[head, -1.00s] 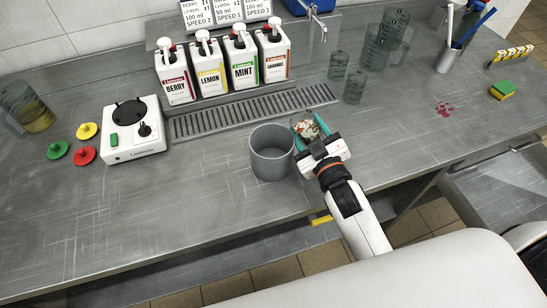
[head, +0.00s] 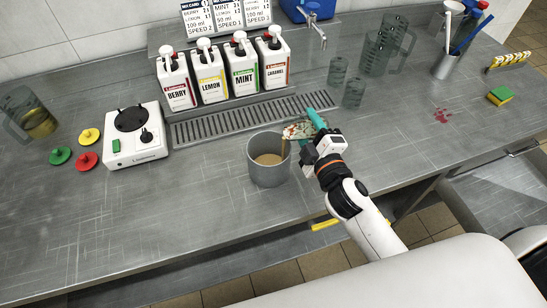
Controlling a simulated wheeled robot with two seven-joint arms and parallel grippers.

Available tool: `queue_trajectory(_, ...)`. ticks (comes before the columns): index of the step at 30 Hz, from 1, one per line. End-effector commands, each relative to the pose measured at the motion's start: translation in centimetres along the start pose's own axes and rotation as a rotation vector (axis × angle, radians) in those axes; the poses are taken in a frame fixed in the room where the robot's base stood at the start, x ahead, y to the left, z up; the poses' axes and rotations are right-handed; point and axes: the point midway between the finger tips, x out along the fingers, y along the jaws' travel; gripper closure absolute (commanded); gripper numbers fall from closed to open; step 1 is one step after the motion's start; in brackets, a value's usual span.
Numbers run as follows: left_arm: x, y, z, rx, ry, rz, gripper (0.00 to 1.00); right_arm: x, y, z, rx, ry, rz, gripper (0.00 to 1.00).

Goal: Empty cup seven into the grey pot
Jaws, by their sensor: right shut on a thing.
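The grey pot (head: 268,176) stands upright on the steel counter and holds light brown liquid. My right gripper (head: 308,130), with teal fingers, is shut on a patterned cup (head: 296,131) just above and right of the pot. The cup is tipped to the left with its mouth over the pot's rim. A thin brown stream runs from it into the pot. The gripper partly hides the cup, and no number on it can be read. My left gripper is not in view.
A white mixer base (head: 135,137) stands left of the pot, with coloured lids beside it. Several syrup bottles (head: 210,80) line the back behind a drain grate (head: 240,118). Clear cups (head: 353,92) and jugs stand back right. The counter (head: 160,210) in front is clear.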

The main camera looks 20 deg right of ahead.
Motion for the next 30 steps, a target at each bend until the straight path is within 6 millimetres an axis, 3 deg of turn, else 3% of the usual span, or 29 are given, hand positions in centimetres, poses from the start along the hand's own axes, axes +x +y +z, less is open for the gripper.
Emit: queue_trajectory(30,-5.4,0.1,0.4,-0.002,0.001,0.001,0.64,0.0,-2.3,2.4,-0.537,0.000,0.001,0.78)
